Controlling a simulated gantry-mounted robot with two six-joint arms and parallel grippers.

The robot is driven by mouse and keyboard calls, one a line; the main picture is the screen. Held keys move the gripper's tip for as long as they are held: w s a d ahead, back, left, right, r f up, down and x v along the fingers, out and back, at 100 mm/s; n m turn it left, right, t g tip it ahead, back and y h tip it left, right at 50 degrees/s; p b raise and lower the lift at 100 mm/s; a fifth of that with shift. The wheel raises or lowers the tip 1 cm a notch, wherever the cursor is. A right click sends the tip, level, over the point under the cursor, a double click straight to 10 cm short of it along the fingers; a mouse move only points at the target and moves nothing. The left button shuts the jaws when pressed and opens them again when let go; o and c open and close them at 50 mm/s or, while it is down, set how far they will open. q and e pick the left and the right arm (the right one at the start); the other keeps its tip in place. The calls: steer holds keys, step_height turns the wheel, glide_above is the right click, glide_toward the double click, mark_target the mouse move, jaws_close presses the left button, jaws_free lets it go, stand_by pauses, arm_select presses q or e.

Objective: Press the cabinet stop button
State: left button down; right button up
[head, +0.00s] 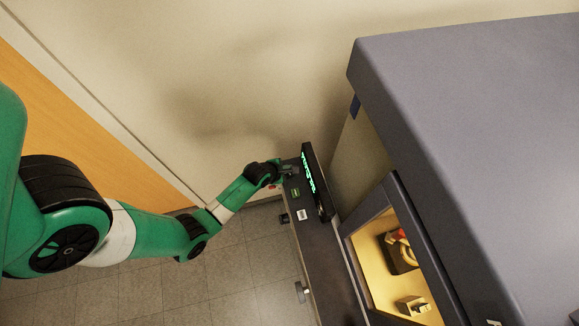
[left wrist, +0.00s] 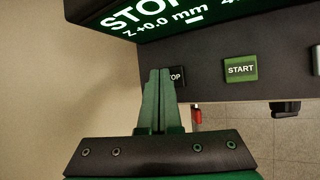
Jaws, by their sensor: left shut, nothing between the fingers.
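The stop button (left wrist: 177,76) is a dark label on the dark control panel (left wrist: 210,85), with only "TOP" showing beside my fingers; its left part is hidden behind them. My left gripper (left wrist: 160,74) is shut and empty, its fingertips overlapping the button in the left wrist view. I cannot tell whether the tips touch it. In the head view my left gripper (head: 288,171) is at the far end of the panel, and the stop button is not clearly seen there. The green START button (left wrist: 240,69) is to the right. My right gripper is not in view.
A display (left wrist: 165,22) with green-white text, including "STOP" and "Z+0.0 mm", rises behind the buttons. A red part (left wrist: 197,115) sits below the panel edge. The large grey cabinet (head: 470,130) stands at the right, with a lit opening (head: 375,245). The wall is at the left.

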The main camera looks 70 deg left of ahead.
arm_select(q)
steer(key=shift+r, duration=0.1)
step_height(320, 180, up, 5)
steer(key=p, duration=0.5)
stand_by(0.3)
stand_by(0.7)
